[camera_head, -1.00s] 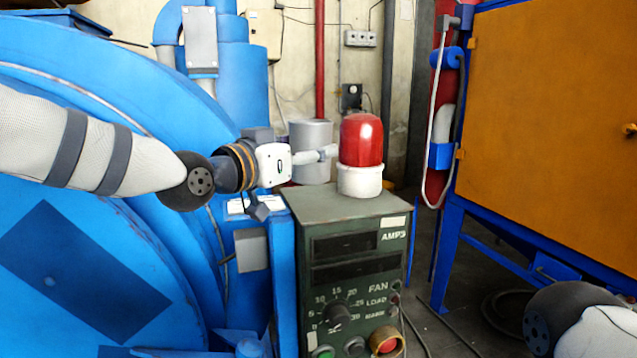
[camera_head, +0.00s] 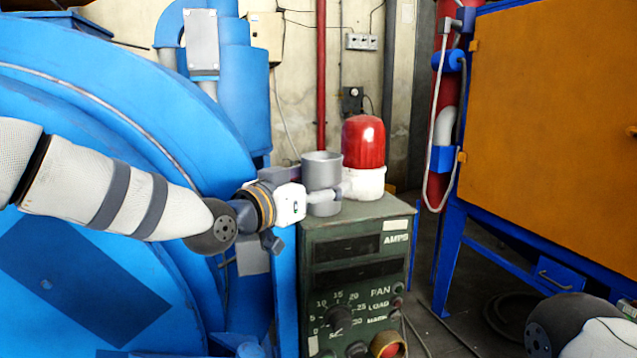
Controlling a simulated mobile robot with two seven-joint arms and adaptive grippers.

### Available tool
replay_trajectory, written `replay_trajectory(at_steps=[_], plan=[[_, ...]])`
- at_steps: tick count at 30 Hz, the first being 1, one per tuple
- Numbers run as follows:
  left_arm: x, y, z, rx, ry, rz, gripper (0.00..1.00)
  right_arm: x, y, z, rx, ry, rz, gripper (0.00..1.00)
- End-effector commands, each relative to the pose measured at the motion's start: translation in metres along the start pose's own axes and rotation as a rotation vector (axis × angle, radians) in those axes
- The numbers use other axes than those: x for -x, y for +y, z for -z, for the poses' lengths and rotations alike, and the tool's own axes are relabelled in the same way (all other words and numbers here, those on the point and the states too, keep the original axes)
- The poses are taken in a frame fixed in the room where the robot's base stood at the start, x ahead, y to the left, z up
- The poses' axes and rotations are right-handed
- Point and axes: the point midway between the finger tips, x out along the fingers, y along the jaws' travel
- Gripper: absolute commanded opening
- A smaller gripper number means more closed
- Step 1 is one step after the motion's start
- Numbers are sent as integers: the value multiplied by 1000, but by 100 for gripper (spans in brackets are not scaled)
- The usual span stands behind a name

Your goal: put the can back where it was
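The can (camera_head: 321,169) is a grey, open-topped cylinder, upright at the left side of the top of the green control cabinet (camera_head: 372,213). My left gripper (camera_head: 326,196) comes in from the left with its fingers around the can's lower half, shut on it. I cannot tell whether the can's base touches the cabinet top. A red warning lamp (camera_head: 363,142) on a white base stands just right of the can, and the fingertip area is close to that base. My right gripper is out of view; only part of my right arm shows at the lower right.
A large blue drum machine (camera_head: 110,110) fills the left. An orange panel (camera_head: 560,130) on a blue frame stands at the right. The cabinet top in front of the lamp is bare. Hoses (camera_head: 510,315) lie on the floor at the right.

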Motion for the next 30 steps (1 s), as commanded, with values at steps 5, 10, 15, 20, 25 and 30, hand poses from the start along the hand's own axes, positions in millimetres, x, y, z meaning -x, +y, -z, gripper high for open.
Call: replay_trajectory(at_steps=[5, 10, 15, 20, 25, 30], plan=[[0, 0, 2, 0, 1, 0, 75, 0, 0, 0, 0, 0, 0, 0], [25, 0, 10, -5, 6, 1, 75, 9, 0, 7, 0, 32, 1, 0], [72, 0, 10, -3, 9, 1, 75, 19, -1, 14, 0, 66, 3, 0], [105, 0, 4, 0, 2, 0, 75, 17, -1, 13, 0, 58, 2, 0], [120, 0, 3, 0, 0, -1, 75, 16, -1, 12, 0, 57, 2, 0], [122, 2, -18, 23, -43, 2, 75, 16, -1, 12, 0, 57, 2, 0]])
